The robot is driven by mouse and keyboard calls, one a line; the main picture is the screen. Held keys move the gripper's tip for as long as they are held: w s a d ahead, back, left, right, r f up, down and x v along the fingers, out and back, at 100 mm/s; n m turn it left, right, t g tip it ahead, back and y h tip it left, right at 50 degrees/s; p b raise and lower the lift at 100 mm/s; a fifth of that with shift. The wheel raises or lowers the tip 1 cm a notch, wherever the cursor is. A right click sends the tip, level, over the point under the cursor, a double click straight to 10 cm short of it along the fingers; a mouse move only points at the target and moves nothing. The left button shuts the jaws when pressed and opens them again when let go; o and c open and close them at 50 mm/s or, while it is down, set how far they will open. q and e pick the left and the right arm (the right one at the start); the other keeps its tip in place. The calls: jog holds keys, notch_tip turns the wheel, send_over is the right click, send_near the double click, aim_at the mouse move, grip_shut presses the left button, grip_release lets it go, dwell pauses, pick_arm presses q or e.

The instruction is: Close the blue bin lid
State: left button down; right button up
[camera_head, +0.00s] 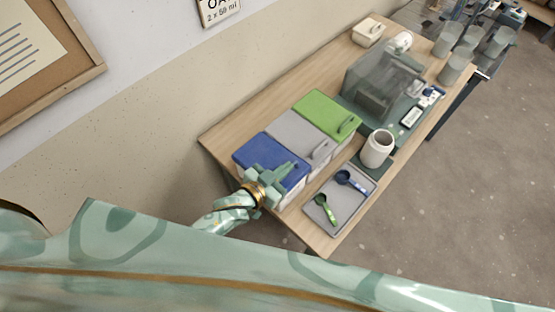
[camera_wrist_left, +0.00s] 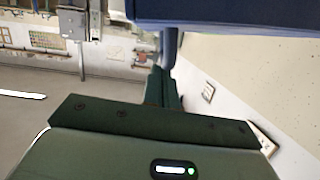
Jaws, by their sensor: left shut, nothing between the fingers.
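The blue bin lid (camera_head: 262,149) is on the nearest bin of a row of three and lies about level with the grey lid beside it. My gripper hides its front edge, so I cannot tell whether it sits fully down. In the left wrist view the blue lid (camera_wrist_left: 230,14) crosses the top, with a blue part like its handle hanging by the fingertips. My left gripper (camera_head: 290,169) is shut and empty at the lid's front, over its handle side. It also shows in the left wrist view (camera_wrist_left: 164,84); contact is unclear. My right gripper is not in view.
A grey-lidded bin (camera_head: 296,131) and a green-lidded bin (camera_head: 324,112) adjoin. In front lie a grey tray (camera_head: 328,226) with green and blue scoops and a white jar (camera_head: 377,148). A clear box (camera_head: 380,80) stands farther along the wooden table.

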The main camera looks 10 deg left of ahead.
aim_at(286, 182)
pick_arm(q)
jog(key=shift+s+d+f+b, duration=0.1)
jog(key=shift+d+f+b, duration=0.15)
jog(key=shift+f, duration=0.3)
jog(key=shift+s+d+f+b, duration=0.1)
jog(key=shift+f+b, duration=0.2)
jog(key=shift+f, duration=0.25)
jog(key=shift+s+d+f+b, duration=0.1)
jog(key=shift+d+f+b, duration=0.05)
jog(key=shift+f+b, duration=0.3)
jog(key=shift+f, duration=0.15)
jog(key=shift+s, duration=0.1)
